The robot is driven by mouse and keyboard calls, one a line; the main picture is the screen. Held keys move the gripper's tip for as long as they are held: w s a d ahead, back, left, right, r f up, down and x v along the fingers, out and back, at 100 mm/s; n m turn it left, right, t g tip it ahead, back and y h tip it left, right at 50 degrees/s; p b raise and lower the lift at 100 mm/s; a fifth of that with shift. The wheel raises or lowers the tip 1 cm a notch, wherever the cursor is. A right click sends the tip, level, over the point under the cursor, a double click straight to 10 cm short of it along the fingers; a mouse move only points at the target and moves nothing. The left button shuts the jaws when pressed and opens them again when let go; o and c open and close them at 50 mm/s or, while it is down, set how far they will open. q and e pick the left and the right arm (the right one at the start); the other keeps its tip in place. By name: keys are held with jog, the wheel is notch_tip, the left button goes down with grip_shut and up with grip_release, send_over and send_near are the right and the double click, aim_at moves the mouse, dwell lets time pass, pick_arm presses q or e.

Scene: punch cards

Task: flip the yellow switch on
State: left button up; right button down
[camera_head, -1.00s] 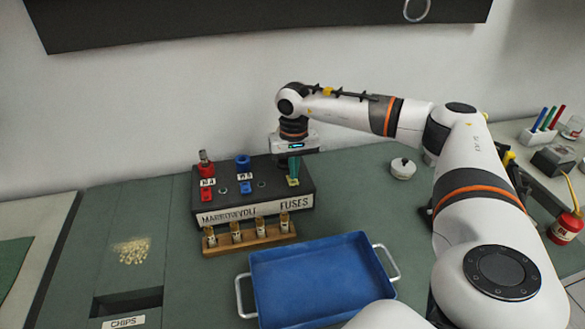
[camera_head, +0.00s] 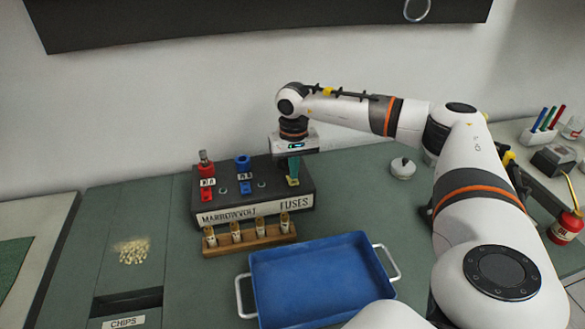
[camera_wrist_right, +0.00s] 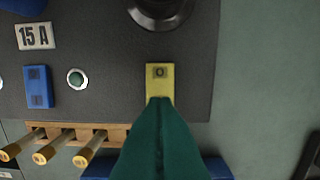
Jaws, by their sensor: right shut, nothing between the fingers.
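The yellow switch (camera_head: 292,182) sits at the right end of the dark fuse panel (camera_head: 262,203). In the right wrist view the yellow switch (camera_wrist_right: 160,76) shows an "O" mark on its far half, and its near end is hidden by the fingers. My right gripper (camera_head: 293,177) is shut and empty, its green fingers pointing down at the switch. In the right wrist view the fingertips (camera_wrist_right: 160,101) overlap the switch's near end; I cannot tell whether they touch it. My left gripper is not in view.
A red switch (camera_head: 207,195) and a blue switch (camera_head: 246,187) share the panel, with a red holder (camera_head: 206,170) and a blue holder (camera_head: 242,162) behind. A wooden rack (camera_head: 262,241) of several fuses stands in front. A blue tray (camera_head: 322,280) lies nearer. A white lidded pot (camera_head: 402,170) stands right.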

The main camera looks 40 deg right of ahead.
aim_at(294, 182)
jog(key=shift+f+b, duration=0.65)
jog(key=shift+f, duration=0.25)
dwell(0.7)
jog(key=shift+r, duration=0.1)
jog(key=shift+r+p, duration=2.55)
jog(key=shift+r, duration=0.9)
jog(key=shift+f, duration=0.1)
